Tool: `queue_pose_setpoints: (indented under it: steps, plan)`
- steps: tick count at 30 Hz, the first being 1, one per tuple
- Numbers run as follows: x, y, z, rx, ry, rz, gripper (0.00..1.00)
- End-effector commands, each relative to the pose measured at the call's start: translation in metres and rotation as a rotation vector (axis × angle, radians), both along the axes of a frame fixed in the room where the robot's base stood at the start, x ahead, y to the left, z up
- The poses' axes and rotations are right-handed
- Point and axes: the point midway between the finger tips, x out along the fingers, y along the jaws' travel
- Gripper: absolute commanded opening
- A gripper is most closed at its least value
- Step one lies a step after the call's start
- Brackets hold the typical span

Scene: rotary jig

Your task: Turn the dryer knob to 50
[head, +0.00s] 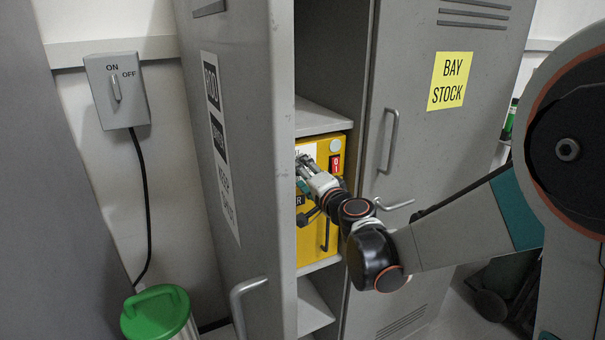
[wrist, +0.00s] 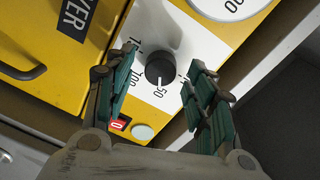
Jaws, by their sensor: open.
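The yellow dryer (head: 313,248) stands inside the open locker, and its front also fills much of the wrist view (wrist: 60,70). Its round black knob (wrist: 159,68) sits on a white dial plate (wrist: 182,30) with printed numbers. A white mark at the knob's lower edge appears to point at the 50. My gripper (wrist: 162,57) is open, with one teal-padded finger on each side of the knob and apparent gaps to it. In the head view my gripper (head: 304,172) is at the dryer's front and hides the knob.
The locker's open left door (head: 238,180) and closed right door (head: 430,150) flank my arm closely. A red switch (head: 335,163) and a dark handle (head: 326,234) are on the dryer's front. An ON/OFF box (head: 118,92) hangs on the wall; a green-lidded bin (head: 157,312) stands below.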

Motion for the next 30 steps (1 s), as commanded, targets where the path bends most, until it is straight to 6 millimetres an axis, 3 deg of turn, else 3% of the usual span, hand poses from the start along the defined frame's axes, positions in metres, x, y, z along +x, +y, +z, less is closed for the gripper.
queue_pose_setpoints:
  steps: [15,21,30]
  plan:
    - [-0.088,-0.035,0.004,0.000,0.000,-0.002,0.50]
    - [-0.103,-0.040,0.005,0.000,0.000,0.000,0.50]
    - [-0.105,-0.041,0.005,0.000,0.000,0.000,0.50]
